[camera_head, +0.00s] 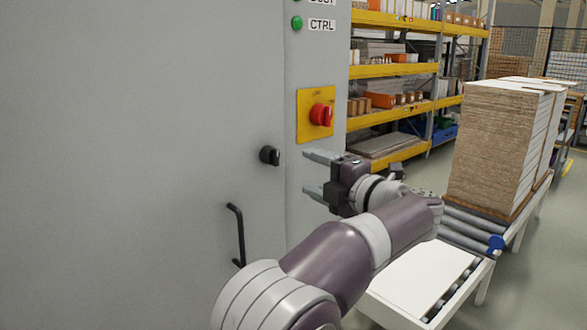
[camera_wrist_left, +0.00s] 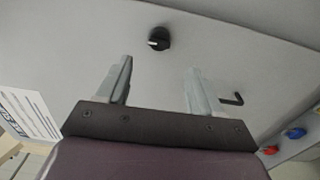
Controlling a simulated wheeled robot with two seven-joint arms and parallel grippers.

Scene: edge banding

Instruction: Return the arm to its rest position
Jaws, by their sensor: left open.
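My left gripper (camera_head: 313,174) is open and empty in the head view, its two fingers pointing left toward the grey cabinet (camera_head: 120,150). Its arm comes up from the bottom of the picture. A black rotary knob (camera_head: 270,156) on the cabinet is left of the fingertips, with a visible gap. In the left wrist view, the open fingers (camera_wrist_left: 158,85) stand apart with nothing between them, and the black knob (camera_wrist_left: 159,38) is beyond them. My right gripper is not in view.
A black door handle (camera_head: 236,234) sticks out below the knob. A red switch (camera_head: 321,115) on a yellow plate and a green CTRL lamp (camera_head: 297,23) are above. A roller conveyor (camera_head: 470,230) with stacked boards (camera_head: 495,140) stands at right, and yellow shelving (camera_head: 400,66) behind.

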